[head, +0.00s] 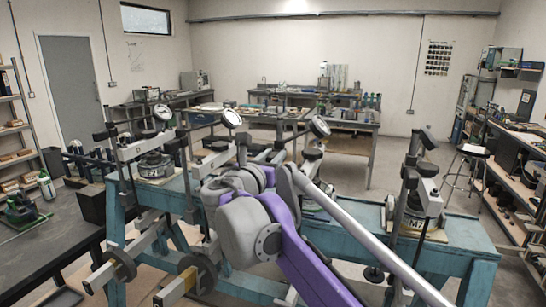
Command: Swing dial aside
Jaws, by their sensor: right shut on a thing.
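Several lever frames stand in a row on a blue steel bench (455,240), each with a round dial on an upright post. One dial (231,118) sits just above my right gripper (243,152). My purple and grey right arm reaches up to it from the bottom. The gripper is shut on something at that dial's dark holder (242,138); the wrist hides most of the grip. Other dials are at the left (163,112), right of the gripper (319,126) and far right (428,138). My left gripper is out of view.
Weight hangers and beams (120,264) project from the bench's front at left. A dark table (40,250) holds a green device (22,207) and a bottle (46,185). A stool (470,160) and shelving stand at right. Open floor lies behind the bench.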

